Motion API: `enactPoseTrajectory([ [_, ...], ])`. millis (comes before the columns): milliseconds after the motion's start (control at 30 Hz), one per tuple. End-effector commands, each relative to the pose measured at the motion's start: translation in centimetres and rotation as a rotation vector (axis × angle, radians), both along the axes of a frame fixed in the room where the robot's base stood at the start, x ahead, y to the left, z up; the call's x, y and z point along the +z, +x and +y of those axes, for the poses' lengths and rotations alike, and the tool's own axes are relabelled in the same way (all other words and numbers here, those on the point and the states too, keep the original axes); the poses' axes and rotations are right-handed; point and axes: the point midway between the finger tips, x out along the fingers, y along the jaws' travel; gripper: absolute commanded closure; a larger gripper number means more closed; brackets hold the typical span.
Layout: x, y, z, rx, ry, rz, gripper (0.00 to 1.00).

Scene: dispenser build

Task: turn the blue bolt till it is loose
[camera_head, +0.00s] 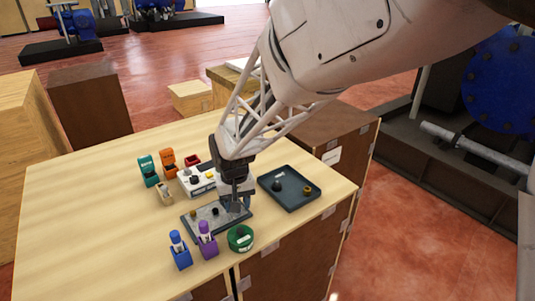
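My gripper (237,203) points down over the right part of a grey plate (218,230) on the wooden table. The gap between its fingers is too small and dark to read. Two small knobs, one light and one dark, show on the plate left of the gripper. I cannot make out a blue bolt for certain; the spot under my gripper is partly hidden by the fingers. A blue holder with a blue-topped item (179,250) stands at the front left of the plate, apart from my gripper.
A purple holder (207,240) and a round green container (240,238) stand in front of the plate. A dark tray (290,205) with small parts lies to the right. A white box (196,184), teal bin (149,171) and orange bin (168,163) stand behind. The table's left side is clear.

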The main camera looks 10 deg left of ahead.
Motion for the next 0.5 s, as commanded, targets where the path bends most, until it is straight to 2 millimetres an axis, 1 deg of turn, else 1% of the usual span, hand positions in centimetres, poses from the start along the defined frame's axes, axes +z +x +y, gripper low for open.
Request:
enactPoseTrajectory([
  [100, -0.46, 0.00, 0.00, 0.000, 0.000, 0.000, 0.56],
  [400, -0.54, 0.00, 0.00, 0.000, 0.000, -0.001, 0.56],
  [467, -0.53, 0.00, 0.00, 0.000, 0.000, -0.001, 0.66],
  [500, -0.53, 0.00, 0.00, 0.000, 0.000, -0.001, 0.72],
])
